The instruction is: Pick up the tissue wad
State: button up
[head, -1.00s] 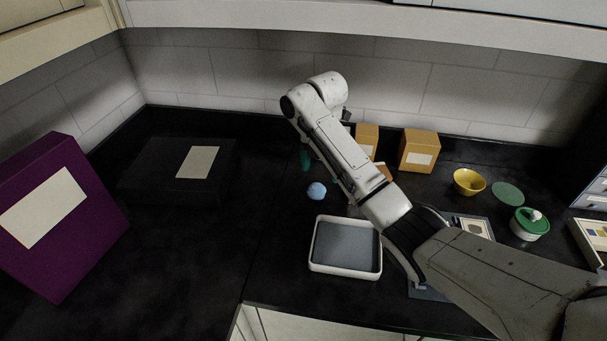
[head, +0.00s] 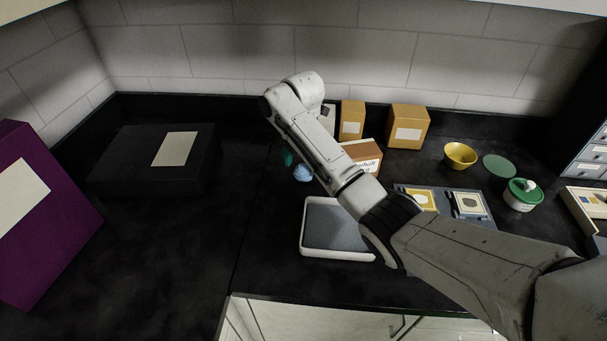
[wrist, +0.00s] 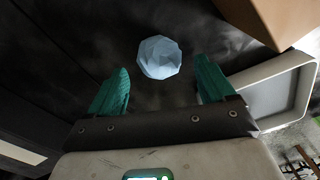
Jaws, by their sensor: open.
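The tissue wad is a light blue crumpled ball (wrist: 159,57) lying on the dark counter. In the head view the tissue wad (head: 303,173) shows just left of my arm and behind the white tray, partly covered by the arm. My gripper (wrist: 163,80) is open in the wrist view, with its two teal fingers apart. The wad shows beyond the fingertips, roughly centred between them, and is not held. In the head view only a bit of a teal finger (head: 287,157) shows, left of the wad.
A white-rimmed tray (head: 303,242) stands in front of the wad; it also shows right of my gripper in the wrist view (wrist: 262,72). A brown box (head: 366,154) stands close behind my arm. A black box (head: 110,160) lies left. The counter between is clear.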

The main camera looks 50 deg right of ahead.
aim_at(303, 168)
jog(key=shift+d+f, duration=0.1)
jog(key=shift+f, duration=1.4)
jog(key=c, duration=1)
jog(key=shift+c, duration=0.2)
jog(key=shift+r, duration=0.15)
